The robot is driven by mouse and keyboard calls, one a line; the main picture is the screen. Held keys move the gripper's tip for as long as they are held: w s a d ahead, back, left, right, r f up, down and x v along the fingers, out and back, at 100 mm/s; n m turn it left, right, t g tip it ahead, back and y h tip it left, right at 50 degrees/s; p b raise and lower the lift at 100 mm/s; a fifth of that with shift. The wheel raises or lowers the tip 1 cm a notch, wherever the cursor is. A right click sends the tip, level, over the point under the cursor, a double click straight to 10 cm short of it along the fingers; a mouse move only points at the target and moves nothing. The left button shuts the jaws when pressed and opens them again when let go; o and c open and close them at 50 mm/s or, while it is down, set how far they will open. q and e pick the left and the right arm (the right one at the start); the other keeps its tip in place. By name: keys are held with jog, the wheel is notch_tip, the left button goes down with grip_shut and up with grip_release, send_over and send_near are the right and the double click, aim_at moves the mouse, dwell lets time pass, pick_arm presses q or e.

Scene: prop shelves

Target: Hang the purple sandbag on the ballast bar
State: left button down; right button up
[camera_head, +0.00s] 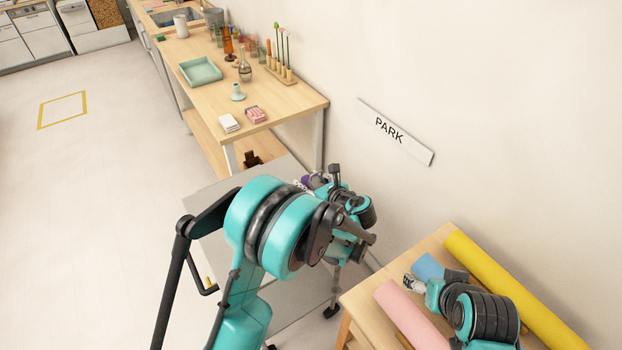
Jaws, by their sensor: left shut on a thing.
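My left arm crosses the middle of the view, and its gripper (312,183) is at the far end, over a grey surface beside the wall. A small purple patch, the purple sandbag (306,180), shows at the gripper, which is shut on it. Most of the bag is hidden behind my arm. My right gripper (411,282) is low at the right, over a wooden table with rolls; its fingers are too small to tell open from shut. I cannot make out the ballast bar for certain.
The grey surface (215,195) stands on legs with casters. Behind it is a wooden bench (290,103) with a tray, bottles and small boxes. Pink (405,312) and yellow (500,280) rolls lie on the right table (365,297). A PARK sign (395,132) is on the wall. Floor at left is clear.

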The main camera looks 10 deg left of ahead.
pick_arm(q)
jog(key=shift+s+f, duration=0.1)
jog(key=shift+f, duration=0.05)
jog(key=c, duration=0.7)
grip_release()
